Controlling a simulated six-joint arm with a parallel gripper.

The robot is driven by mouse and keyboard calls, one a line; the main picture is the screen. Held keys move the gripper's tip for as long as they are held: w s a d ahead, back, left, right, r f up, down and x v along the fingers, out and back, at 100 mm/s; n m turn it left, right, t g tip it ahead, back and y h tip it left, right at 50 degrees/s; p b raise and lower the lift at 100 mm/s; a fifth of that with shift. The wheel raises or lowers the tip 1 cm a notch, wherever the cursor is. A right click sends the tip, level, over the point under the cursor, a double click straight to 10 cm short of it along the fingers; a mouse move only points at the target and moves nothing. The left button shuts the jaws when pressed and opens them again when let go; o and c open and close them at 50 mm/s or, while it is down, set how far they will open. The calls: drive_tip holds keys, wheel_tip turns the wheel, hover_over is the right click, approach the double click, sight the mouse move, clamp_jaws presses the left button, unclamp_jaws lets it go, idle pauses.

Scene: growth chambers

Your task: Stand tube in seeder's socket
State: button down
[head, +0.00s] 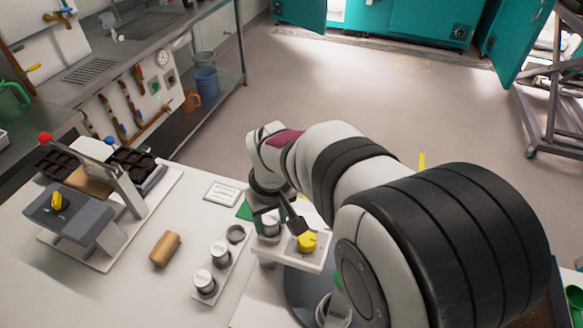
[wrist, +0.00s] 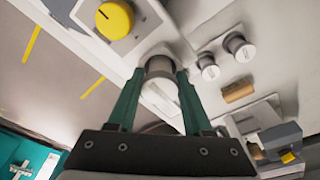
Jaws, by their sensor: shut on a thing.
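My gripper (head: 270,228) is low over the workbench, beside a white device (head: 290,257) with a yellow knob (head: 307,242). In the wrist view my gripper (wrist: 159,75) has its two green fingers closed on a pale grey tube (wrist: 160,66), seen end-on between the tips. The tube (head: 270,222) shows partly between the fingers in the head view. The knobbed device (wrist: 142,32) lies just past the tube in the wrist view. I cannot tell whether the tube touches it. Its socket is not clearly visible, and which device is the seeder is not labelled.
A white rack (head: 222,268) holds two capped tubes, with an open ring (head: 236,234) at its far end. A tan cylinder (head: 165,248) lies left of it. A red-knobbed lever machine (head: 80,215) stands further left. A small card (head: 222,193) lies behind the rack.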

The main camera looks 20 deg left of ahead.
drive_tip(key=shift+c, duration=1.2)
unclamp_jaws()
drive_tip(key=shift+r, duration=4.25)
